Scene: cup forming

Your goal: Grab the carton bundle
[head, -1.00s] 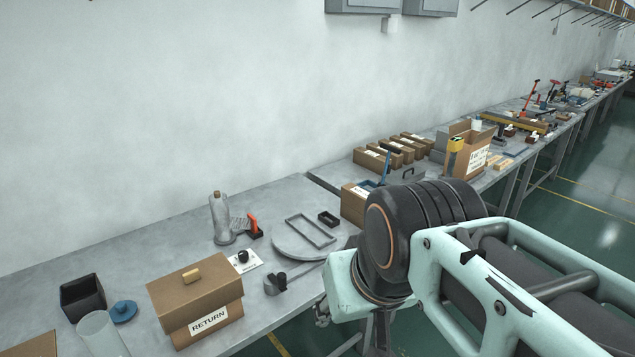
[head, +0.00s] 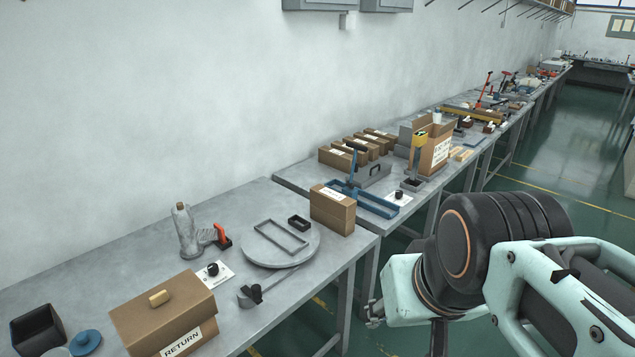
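A brown carton block (head: 332,208) with a white label on top stands at the right end of the near bench, beside a round grey plate. A seam runs across its side, so it looks like cartons stacked together. Several similar labelled brown cartons (head: 338,159) stand in a row on the bench behind. I cannot tell for certain which of these is the carton bundle. My arm is at the lower right, apart from the cartons. A small metal part of what looks like my gripper (head: 374,312) shows at its left edge. Its fingers are mostly hidden, so its opening cannot be told.
The round plate (head: 262,252) carries a rectangular frame and a small black tray. A RETURN box (head: 165,315), a clear bottle (head: 186,232) and an orange-handled tool (head: 222,238) share the near bench. A blue fixture (head: 362,198) stands behind the carton block. Green floor is open at right.

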